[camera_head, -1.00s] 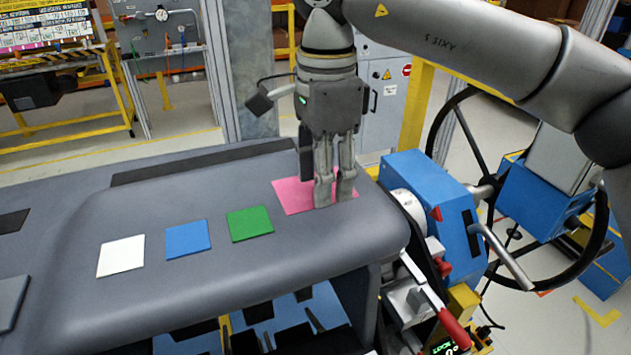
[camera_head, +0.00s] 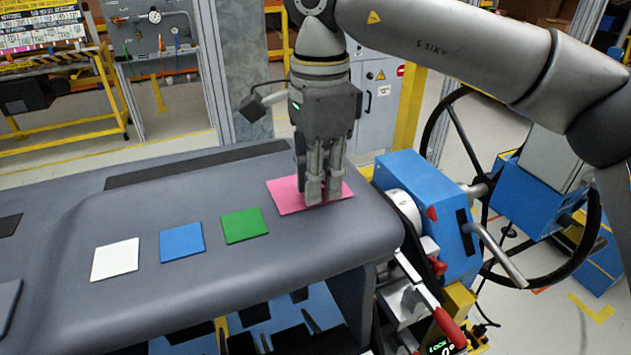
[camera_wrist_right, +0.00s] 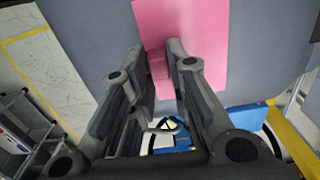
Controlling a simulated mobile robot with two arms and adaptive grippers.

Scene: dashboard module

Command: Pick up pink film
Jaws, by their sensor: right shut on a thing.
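The pink film (camera_head: 288,198) is a flat pink sheet at the right end of the grey dashboard top. It also shows in the right wrist view (camera_wrist_right: 200,25). My right gripper (camera_head: 322,199) points down at the film's near part and is shut on it. In the right wrist view a small pinched-up pink piece shows between my right fingertips (camera_wrist_right: 159,55). Most of the film lies on or close to the surface; I cannot tell whether any edge is lifted. The fingers hide part of it. My left gripper is not in view.
A green square (camera_head: 244,226), a blue square (camera_head: 182,242) and a white square (camera_head: 115,259) lie in a row to the left on the dashboard (camera_head: 230,285). A blue steering unit (camera_head: 428,205) with a black wheel stands close on the right.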

